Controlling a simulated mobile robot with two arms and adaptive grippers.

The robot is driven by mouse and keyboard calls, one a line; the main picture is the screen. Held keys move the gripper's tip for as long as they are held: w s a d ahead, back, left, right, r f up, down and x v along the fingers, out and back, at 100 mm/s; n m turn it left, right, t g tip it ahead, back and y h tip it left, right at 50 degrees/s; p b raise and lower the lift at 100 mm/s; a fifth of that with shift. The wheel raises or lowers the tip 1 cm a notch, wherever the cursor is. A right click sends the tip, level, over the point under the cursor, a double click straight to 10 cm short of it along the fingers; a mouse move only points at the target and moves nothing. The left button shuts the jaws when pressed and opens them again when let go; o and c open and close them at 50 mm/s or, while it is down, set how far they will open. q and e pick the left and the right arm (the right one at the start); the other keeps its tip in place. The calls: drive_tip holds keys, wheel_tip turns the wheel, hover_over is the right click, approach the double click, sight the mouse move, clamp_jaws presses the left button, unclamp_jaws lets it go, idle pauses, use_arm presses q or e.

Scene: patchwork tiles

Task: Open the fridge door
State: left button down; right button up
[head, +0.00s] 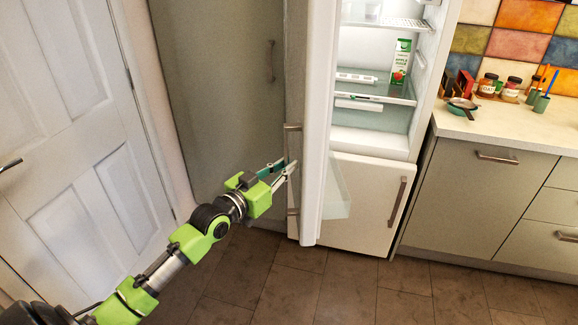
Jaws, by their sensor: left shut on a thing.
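The fridge door (318,110) stands swung open and shows nearly edge-on, with its outer face to the left. Its handle (293,127) is on that outer face, and part of it is hidden by my gripper. My left gripper (287,168) reaches in from the left and is shut on the handle. The fridge interior (375,60) is exposed, with shelves and a green and white apple juice carton (401,62). My right gripper is not in view.
A white lower fridge compartment door (365,205) is shut below. A counter (510,130) with jars and a small pan (462,106) stands on the right. A white room door (75,130) is on the left. The tiled floor (330,290) in front is clear.

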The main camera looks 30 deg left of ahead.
use_arm(q)
drive_tip(key=shift+a, duration=0.1)
drive_tip(key=shift+r, duration=0.1)
drive_tip(key=c, duration=2)
unclamp_jaws()
drive_tip(key=shift+o, duration=0.2)
wheel_tip(320, 180, up, 10)
